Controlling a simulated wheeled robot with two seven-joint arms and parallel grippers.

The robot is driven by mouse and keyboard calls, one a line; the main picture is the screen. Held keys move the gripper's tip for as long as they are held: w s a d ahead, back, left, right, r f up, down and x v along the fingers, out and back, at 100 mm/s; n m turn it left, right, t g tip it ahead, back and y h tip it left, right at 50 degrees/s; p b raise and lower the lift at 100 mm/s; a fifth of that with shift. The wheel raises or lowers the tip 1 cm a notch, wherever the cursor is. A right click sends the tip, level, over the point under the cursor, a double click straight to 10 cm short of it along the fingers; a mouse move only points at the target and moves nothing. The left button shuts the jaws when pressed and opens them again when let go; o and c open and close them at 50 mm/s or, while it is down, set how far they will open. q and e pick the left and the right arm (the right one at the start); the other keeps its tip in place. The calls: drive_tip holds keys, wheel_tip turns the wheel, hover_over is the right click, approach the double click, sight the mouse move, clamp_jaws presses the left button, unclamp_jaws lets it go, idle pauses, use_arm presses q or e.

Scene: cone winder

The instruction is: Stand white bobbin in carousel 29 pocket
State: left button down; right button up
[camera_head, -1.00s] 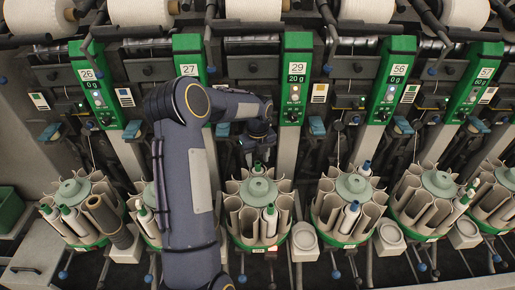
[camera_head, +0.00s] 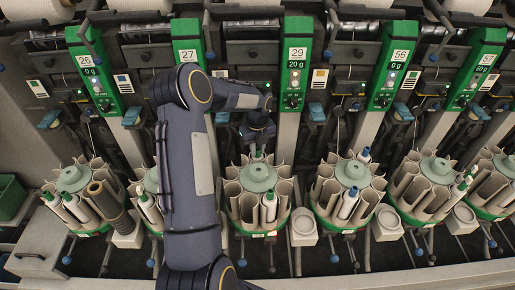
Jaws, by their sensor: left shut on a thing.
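Carousel 29 (camera_head: 233,205) stands below the green panel marked 29 (camera_head: 295,65), with beige pockets around a grey-green hub (camera_head: 257,177). My left gripper (camera_head: 258,143) is above the back side of this carousel, pointing down. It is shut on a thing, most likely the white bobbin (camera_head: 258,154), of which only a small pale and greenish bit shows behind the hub. The bobbin's lower part is hidden, so I cannot tell whether it is inside a pocket. Another white bobbin with a green tip (camera_head: 269,206) stands in a front pocket. My right gripper is not in view.
Similar carousels stand on both sides, one at right with blue-tipped bobbins (camera_head: 348,203), one at left with a brown tube (camera_head: 108,204). A pale square holder (camera_head: 303,226) sits right of carousel 29. Blue-ended levers line the front. My left arm hides part of the neighbouring carousel.

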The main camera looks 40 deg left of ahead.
use_arm(q)
drive_tip(key=shift+r, duration=0.15)
drive_tip(key=shift+r+p, duration=0.4)
drive_tip(key=shift+r, duration=0.05)
drive_tip(key=shift+r+p, duration=1.55)
drive_tip(key=shift+r, duration=0.7)
drive_tip(key=shift+r+p, duration=0.95)
drive_tip(key=shift+r, duration=0.3)
wheel_tip(320, 180, up, 2)
drive_tip(key=shift+r+p, duration=0.1)
drive_tip(key=shift+p, duration=0.4)
